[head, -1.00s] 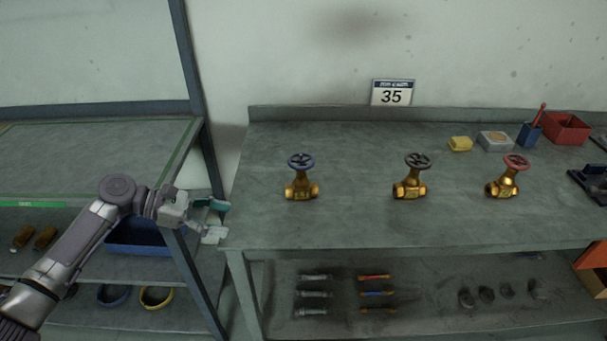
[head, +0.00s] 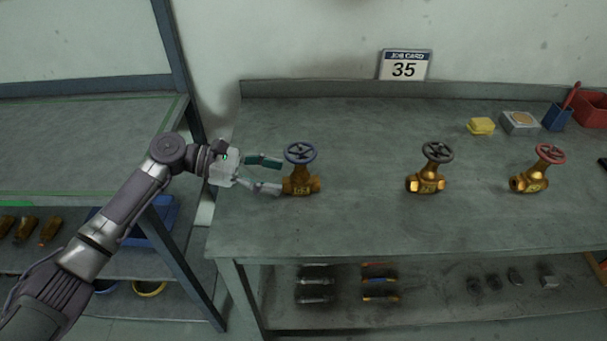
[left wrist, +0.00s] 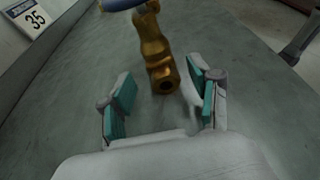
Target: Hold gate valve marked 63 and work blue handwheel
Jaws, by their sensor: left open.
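The brass gate valve (head: 301,186) with a blue handwheel (head: 301,153) stands upright at the left of the bench; its body marking looks like 63. My left gripper (head: 276,176) is open just left of this valve, its fingers pointing at the body. In the left wrist view the valve body (left wrist: 155,50) lies ahead, its pipe end between and just beyond the open fingers (left wrist: 160,100). The blue handwheel (left wrist: 122,4) is cut off at the top there. No contact with the fingers is clear. My right gripper is not in view.
A valve with a black handwheel (head: 428,180) and one with a red handwheel (head: 530,183) stand further right. A yellow block (head: 481,126), a grey box (head: 520,122) and a red bin (head: 592,110) are at the back right.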

